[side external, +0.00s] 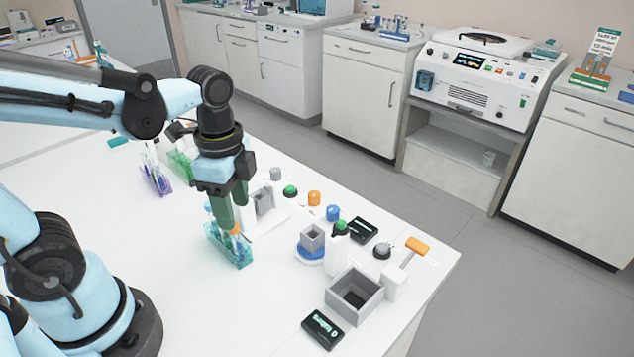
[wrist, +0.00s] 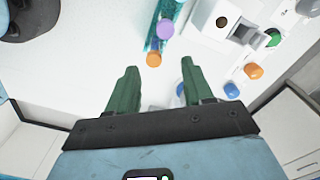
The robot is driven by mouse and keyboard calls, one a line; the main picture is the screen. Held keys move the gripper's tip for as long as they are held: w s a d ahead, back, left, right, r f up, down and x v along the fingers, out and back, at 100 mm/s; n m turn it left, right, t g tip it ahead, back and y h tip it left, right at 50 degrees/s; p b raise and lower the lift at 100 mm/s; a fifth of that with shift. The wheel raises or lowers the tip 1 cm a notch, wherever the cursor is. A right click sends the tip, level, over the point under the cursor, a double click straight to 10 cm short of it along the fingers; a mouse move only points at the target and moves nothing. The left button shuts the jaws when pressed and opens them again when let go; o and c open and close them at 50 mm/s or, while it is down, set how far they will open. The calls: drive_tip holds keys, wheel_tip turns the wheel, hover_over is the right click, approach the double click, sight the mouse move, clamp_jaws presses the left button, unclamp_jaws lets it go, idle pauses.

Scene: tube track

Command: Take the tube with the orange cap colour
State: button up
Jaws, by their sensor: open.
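The orange-capped tube (wrist: 154,59) shows as a cap from above in the wrist view, between the two green fingertips. It stands in a teal rack (side external: 228,248), and its orange cap also shows near the fingertips in the side view (side external: 235,230). A purple-capped tube (wrist: 165,29) stands close to it in the same row. My gripper (side external: 232,216) is open and points down above the rack. In the wrist view its fingertips (wrist: 158,66) lie either side of the orange cap, with a gap on both sides. The tube's body is mostly hidden.
A purple rack (side external: 157,180) and a green rack (side external: 180,165) stand farther back. To the right are orange (side external: 314,198) and blue (side external: 333,213) knobs, a grey open box (side external: 354,293) and a black display (side external: 322,329). The front left tabletop is clear.

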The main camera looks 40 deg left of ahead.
drive_tip(key=shift+s+f, duration=0.2)
drive_tip(key=shift+f, duration=0.7)
drive_tip(key=shift+s+f, duration=0.2)
drive_tip(key=shift+f, duration=1.55)
drive_tip(key=shift+c, duration=0.4)
drive_tip(key=c, duration=0.8)
drive_tip(key=shift+r, duration=0.1)
drive_tip(key=shift+r, duration=1.35)
drive_tip(key=s+d+r, duration=0.2)
drive_tip(key=d, duration=0.1)
drive_tip(key=s+d+r, duration=0.2)
drive_tip(key=d+r, duration=0.1)
drive_tip(key=s+d+r, duration=0.2)
drive_tip(key=d+r, duration=0.1)
drive_tip(key=d, duration=0.1)
drive_tip(key=shift+s, duration=0.1)
drive_tip(key=shift+r, duration=0.1)
